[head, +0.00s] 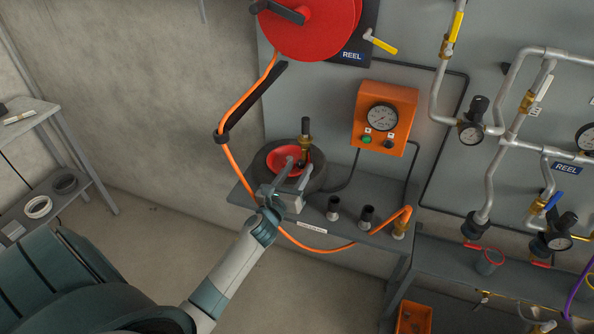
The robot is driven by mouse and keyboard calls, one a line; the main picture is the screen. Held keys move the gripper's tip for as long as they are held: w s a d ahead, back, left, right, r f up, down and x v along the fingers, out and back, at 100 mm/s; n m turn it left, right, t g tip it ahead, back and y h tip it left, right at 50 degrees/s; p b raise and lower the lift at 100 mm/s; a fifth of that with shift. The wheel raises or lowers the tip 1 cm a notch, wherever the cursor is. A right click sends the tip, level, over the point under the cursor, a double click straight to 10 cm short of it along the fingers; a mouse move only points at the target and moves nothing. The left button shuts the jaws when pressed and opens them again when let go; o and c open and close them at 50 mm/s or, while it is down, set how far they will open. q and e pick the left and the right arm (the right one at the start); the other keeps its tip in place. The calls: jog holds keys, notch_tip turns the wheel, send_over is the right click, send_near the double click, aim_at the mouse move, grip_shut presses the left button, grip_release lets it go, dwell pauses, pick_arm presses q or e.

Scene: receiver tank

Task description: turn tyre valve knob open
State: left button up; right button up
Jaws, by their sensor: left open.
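A black tyre (258,165) with a red rim (275,159) lies on the grey wall bench. A brass valve (304,155) with a tall black knob (305,127) stands at the rim's right side. My left gripper (296,170) reaches over the front of the tyre, with its fingers pointing up toward the brass valve. It is open, and its fingertips appear just below the knob. I cannot tell whether they touch the valve. The gripper hides the front of the tyre. My right gripper is not in view.
An orange gauge box (402,97) hangs on the panel right of the tyre. Black-topped fittings (367,214) stand right of the gripper. Pipes fill the right.

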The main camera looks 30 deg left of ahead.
pick_arm(q)
grip_shut()
